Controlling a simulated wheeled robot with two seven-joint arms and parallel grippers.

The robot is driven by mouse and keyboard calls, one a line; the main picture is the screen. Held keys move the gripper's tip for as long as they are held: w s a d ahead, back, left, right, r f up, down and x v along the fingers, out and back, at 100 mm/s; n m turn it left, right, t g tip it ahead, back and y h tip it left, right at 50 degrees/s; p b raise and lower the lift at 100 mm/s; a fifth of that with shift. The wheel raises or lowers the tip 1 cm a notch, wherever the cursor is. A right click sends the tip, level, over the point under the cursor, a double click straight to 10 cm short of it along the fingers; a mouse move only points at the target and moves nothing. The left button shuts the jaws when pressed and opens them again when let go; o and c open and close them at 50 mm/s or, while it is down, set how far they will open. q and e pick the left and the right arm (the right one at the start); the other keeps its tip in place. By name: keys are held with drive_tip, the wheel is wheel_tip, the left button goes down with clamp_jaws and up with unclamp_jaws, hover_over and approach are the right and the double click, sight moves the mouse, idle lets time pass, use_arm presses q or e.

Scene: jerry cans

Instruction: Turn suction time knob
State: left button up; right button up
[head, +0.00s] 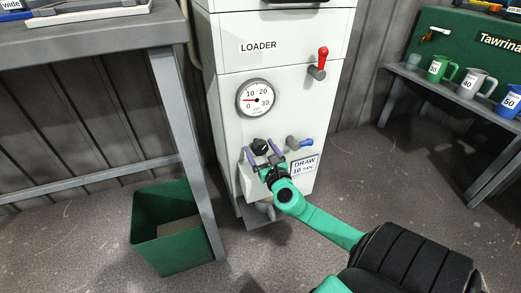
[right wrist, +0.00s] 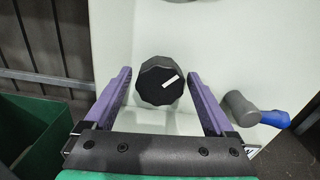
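The black knob (head: 260,146) is on the lower front of the white loader cabinet (head: 285,90), below a round gauge (head: 255,98). In the right wrist view the knob (right wrist: 159,81) has a white pointer line slanting to the upper right. My right gripper (head: 264,155) is open in front of the cabinet. Its two purple fingers stand on either side of the knob, with a gap visible on each side in the right wrist view (right wrist: 158,90). A sign reading "DRAW 10 sec" (head: 305,165) is to the right of the knob. My left gripper is not seen.
A blue-tipped lever (head: 300,143) sticks out just right of the knob. It also shows in the right wrist view (right wrist: 262,112). A red lever (head: 319,63) is higher up. A green bin (head: 172,228) stands at the lower left beside a grey table (head: 90,35). Jugs stand on a shelf (head: 440,90) at right.

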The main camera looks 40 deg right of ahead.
drive_tip(key=c, duration=1.1)
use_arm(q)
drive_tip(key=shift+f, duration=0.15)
use_arm(e)
drive_tip(key=shift+f+m, duration=0.1)
drive_tip(key=shift+m, duration=0.3)
drive_tip(key=shift+m+b, duration=0.7)
drive_tip(key=shift+m, duration=0.2)
drive_tip(key=m+b, duration=0.1)
drive_tip(key=m, duration=0.2)
drive_tip(key=m+b, duration=0.1)
drive_tip(key=m, duration=0.1)
drive_tip(key=shift+a+m, duration=0.1)
drive_tip(key=shift+m, duration=0.5)
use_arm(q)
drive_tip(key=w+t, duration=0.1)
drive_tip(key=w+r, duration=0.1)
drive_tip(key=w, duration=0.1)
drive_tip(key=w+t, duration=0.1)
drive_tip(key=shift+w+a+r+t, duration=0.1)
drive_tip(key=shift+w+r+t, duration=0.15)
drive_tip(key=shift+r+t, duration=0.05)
use_arm(e)
drive_tip(key=shift+m, duration=0.6)
